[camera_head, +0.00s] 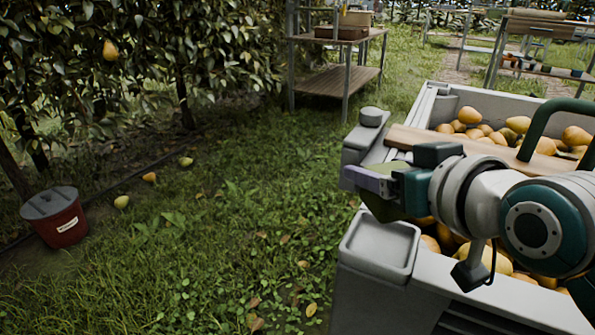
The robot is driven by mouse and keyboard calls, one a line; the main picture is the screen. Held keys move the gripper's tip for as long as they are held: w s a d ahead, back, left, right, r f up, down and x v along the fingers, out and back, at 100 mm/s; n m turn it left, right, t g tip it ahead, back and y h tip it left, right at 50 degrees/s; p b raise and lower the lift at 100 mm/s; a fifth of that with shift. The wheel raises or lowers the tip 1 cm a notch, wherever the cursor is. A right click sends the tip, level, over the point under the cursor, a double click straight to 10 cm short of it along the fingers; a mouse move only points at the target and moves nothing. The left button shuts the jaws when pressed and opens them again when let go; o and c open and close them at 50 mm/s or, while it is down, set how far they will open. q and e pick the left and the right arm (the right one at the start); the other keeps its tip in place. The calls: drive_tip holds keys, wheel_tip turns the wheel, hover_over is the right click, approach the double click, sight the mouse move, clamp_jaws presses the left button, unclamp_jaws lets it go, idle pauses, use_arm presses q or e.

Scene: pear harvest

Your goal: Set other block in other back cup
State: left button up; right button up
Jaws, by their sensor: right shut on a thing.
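My right gripper (372,181) comes in from the right over the near left part of the grey pear bin (352,285). It is shut on an olive-green piece (381,208), probably the block. A lilac-grey finger crosses in front of this piece, so only parts show above and below, and its full shape is hidden. A grey round-topped fitting (371,116) stands at the bin's back left corner. A shallow square grey tray (379,247) sits on the near left corner. I cannot tell which is a cup. My left gripper is not in view.
A wooden plank (455,146) lies across the bin above yellow pears (485,130). A green curved handle (537,125) rises at the right. A lidded red bucket (60,222) stands on the grass, left. A shelf table (336,75) stands behind.

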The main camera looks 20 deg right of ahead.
sight(378, 198)
wheel_tip(378, 198, down, 4)
drive_tip(key=b, duration=0.2)
drive_tip(key=shift+f+b, duration=0.25)
drive_tip(key=shift+b, duration=0.05)
drive_tip(key=shift+f, duration=0.45)
drive_tip(key=o, duration=1.2)
drive_tip(key=shift+o, duration=0.2)
drive_tip(key=shift+r, duration=0.2)
drive_tip(key=s+r+p, duration=0.2)
drive_tip(key=shift+s+a+r, duration=0.1)
drive_tip(key=shift+s, duration=0.3)
drive_tip(key=s+a+n+g+p, duration=0.1)
drive_tip(key=s+a+g, duration=0.1)
drive_tip(key=s, duration=0.5)
drive_tip(key=s+a+n+g+y+p, duration=0.1)
drive_tip(key=s+a+g, duration=0.1)
drive_tip(key=s+g, duration=0.2)
drive_tip(key=s+a+f+n+g+p, duration=0.1)
drive_tip(key=s+g, duration=0.2)
drive_tip(key=s, duration=0.6)
drive_tip(key=shift+s+a+g, duration=0.35)
drive_tip(key=shift+a+g, duration=0.05)
